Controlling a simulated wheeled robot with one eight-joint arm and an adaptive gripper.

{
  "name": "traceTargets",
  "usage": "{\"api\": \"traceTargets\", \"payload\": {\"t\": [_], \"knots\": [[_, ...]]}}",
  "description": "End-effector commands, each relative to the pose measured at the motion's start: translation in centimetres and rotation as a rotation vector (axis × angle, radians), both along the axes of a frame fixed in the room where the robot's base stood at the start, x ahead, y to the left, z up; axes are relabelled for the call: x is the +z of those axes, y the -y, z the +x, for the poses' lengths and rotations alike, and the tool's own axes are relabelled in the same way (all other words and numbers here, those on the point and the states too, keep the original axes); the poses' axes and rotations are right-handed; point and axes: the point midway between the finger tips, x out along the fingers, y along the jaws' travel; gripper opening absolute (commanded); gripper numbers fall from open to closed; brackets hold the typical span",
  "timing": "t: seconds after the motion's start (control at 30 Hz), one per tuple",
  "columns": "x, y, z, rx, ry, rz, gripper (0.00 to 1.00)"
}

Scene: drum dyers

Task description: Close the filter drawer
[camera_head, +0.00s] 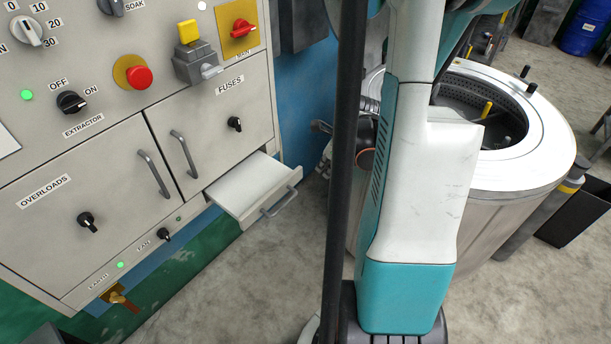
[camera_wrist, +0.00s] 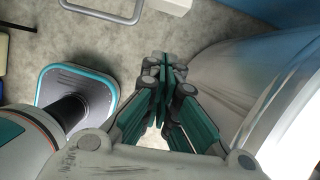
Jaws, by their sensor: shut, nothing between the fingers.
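The filter drawer (camera_head: 250,186) is a shallow white drawer, pulled out of the lower right of the grey control cabinet in the head view. Its front has a grey bar handle (camera_head: 279,203). My gripper (camera_wrist: 163,72) shows in the wrist view with its green-padded fingers together and nothing between them. It points over the concrete floor, apart from any drawer surface I can make out. A pale curved bar (camera_wrist: 108,17) at the top of the wrist view may be a handle; I cannot tell. My gripper is hidden in the head view.
The grey cabinet (camera_head: 110,140) with knobs and door handles fills the left. A white round drum machine (camera_head: 505,170) stands at the right, behind my arm; a pale curved surface (camera_wrist: 265,95) is close to my gripper's right. Concrete floor lies free before the drawer.

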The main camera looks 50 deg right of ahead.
Motion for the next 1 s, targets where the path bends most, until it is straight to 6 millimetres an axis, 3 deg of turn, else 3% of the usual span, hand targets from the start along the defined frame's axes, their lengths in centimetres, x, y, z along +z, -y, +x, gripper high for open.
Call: {"api": "traceTargets", "payload": {"t": [0.27,0.7,1.0], "knots": [[-2.2,0.3,0.1,-0.053,-0.002,0.027,0.0],[-10.1,0.1,3.2,-0.048,-0.001,0.025,0.0],[-9.8,-0.2,6.7,-0.047,-0.002,0.024,0.0]]}}
